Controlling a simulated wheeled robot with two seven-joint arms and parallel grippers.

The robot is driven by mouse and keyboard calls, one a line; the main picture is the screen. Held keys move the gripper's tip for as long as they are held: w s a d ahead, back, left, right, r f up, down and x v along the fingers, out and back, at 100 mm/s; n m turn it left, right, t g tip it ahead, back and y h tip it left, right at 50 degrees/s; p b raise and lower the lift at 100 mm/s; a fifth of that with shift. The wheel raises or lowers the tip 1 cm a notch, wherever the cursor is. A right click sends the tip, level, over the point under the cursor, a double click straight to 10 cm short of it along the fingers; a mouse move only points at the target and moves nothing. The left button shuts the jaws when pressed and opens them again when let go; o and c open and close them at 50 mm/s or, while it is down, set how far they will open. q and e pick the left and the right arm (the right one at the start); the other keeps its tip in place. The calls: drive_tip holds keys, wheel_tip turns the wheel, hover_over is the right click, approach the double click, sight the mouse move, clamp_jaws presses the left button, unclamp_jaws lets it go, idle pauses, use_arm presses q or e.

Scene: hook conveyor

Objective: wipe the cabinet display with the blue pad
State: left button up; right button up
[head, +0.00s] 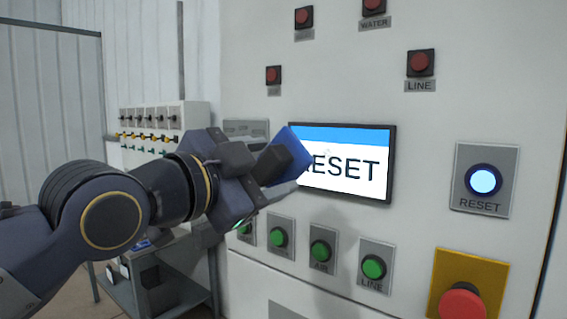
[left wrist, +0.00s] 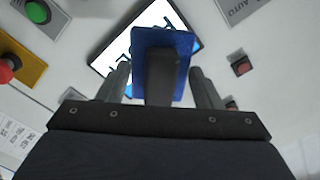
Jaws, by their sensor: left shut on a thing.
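The cabinet display (head: 345,165) is a dark-framed screen with a blue band on top and the word RESET on white. It also shows in the left wrist view (left wrist: 112,62), partly hidden. The blue pad (head: 297,142) stands in front of the display's left edge and covers the start of the word. My left gripper (head: 275,163) is shut on the pad's dark handle. In the left wrist view the pad (left wrist: 142,50) sits between the fingers, over the screen. I cannot tell whether the pad touches the glass. My right gripper is not in view.
Red buttons (head: 420,63) are above the display and green buttons (head: 322,250) below it. A lit RESET button (head: 483,180) and a red emergency stop (head: 462,302) are at the right. A grey table (head: 175,287) stands at lower left.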

sight(314, 147)
use_arm(q)
drive_tip(key=w+d+p, duration=0.1)
drive_tip(key=w+d+r+p, duration=0.1)
drive_tip(key=w, duration=0.1)
drive_tip(key=w+d+p, duration=0.1)
drive_tip(key=shift+w+r, duration=0.15)
drive_tip(key=shift+r, duration=0.1)
drive_tip(key=shift+w+d, duration=0.3)
drive_tip(key=shift+p+x, duration=0.4)
drive_tip(key=shift+x, duration=0.65)
idle(0.3)
drive_tip(key=shift+s+d+f+b, duration=0.15)
drive_tip(key=shift+s+d+b, duration=0.65)
drive_tip(key=shift+d, duration=0.2)
drive_tip(key=shift+s+d+b, duration=0.35)
drive_tip(key=shift+s+d, duration=0.05)
drive_tip(key=shift+d, duration=0.2)
drive_tip(key=shift+w+a+r+p, duration=0.15)
drive_tip(key=shift+w+a+p, duration=0.3)
drive_tip(key=shift+a+p, duration=0.1)
drive_tip(key=shift+w+a+r+p, duration=0.15)
drive_tip(key=shift+w+a+p, duration=0.25)
drive_tip(key=shift+a+p, duration=0.1)
drive_tip(key=shift+w+a+f+p, duration=0.1)
drive_tip(key=shift+w+a+p, duration=0.3)
drive_tip(key=shift+a, duration=0.15)
drive_tip(key=shift+f, duration=0.1)
